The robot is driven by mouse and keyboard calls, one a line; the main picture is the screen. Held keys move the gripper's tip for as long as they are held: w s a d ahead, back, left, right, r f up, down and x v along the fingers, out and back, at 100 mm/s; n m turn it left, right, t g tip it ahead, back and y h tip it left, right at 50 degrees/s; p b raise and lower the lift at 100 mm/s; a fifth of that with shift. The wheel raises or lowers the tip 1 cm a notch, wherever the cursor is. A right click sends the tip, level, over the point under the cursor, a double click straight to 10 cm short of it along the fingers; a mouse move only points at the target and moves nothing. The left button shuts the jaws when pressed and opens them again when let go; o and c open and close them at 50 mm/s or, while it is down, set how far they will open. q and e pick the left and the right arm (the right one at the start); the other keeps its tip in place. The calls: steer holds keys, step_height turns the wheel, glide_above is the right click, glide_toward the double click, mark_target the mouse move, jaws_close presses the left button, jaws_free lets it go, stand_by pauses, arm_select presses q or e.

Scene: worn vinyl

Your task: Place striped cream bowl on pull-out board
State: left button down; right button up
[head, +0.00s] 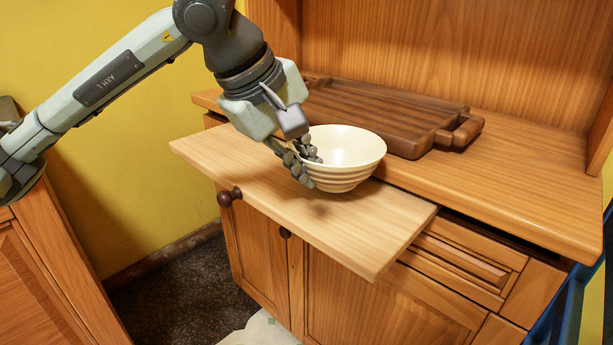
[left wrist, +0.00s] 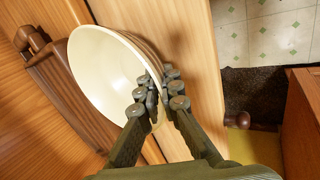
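The striped cream bowl (head: 346,158) is upright over the pull-out board (head: 290,212), near its back edge; whether it touches the board I cannot tell. My left gripper (head: 304,166) is at the bowl's left side, one finger inside and one outside, closed on its rim. In the left wrist view, the fingers of the left gripper (left wrist: 160,95) pinch the wall of the bowl (left wrist: 105,72). The pull-out board (left wrist: 203,75) also shows there beside the bowl. My right gripper is not in view.
A dark wooden tray with handles (head: 385,112) lies on the hutch counter (head: 520,165) right behind the bowl. A round dark knob (head: 229,197) is on the board's front edge. The board's left and front right are clear.

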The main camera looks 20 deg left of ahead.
arm_select(q)
steer(key=shift+f, duration=0.8)
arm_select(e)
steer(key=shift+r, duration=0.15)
arm_select(q)
steer(key=shift+f, duration=0.15)
steer(key=c, duration=2)
jaws_free()
steer(key=shift+o, duration=1.4)
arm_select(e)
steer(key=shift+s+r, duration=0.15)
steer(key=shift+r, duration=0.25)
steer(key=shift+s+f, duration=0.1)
arm_select(q)
steer(key=v, duration=1.2)
steer(key=shift+p, duration=0.35)
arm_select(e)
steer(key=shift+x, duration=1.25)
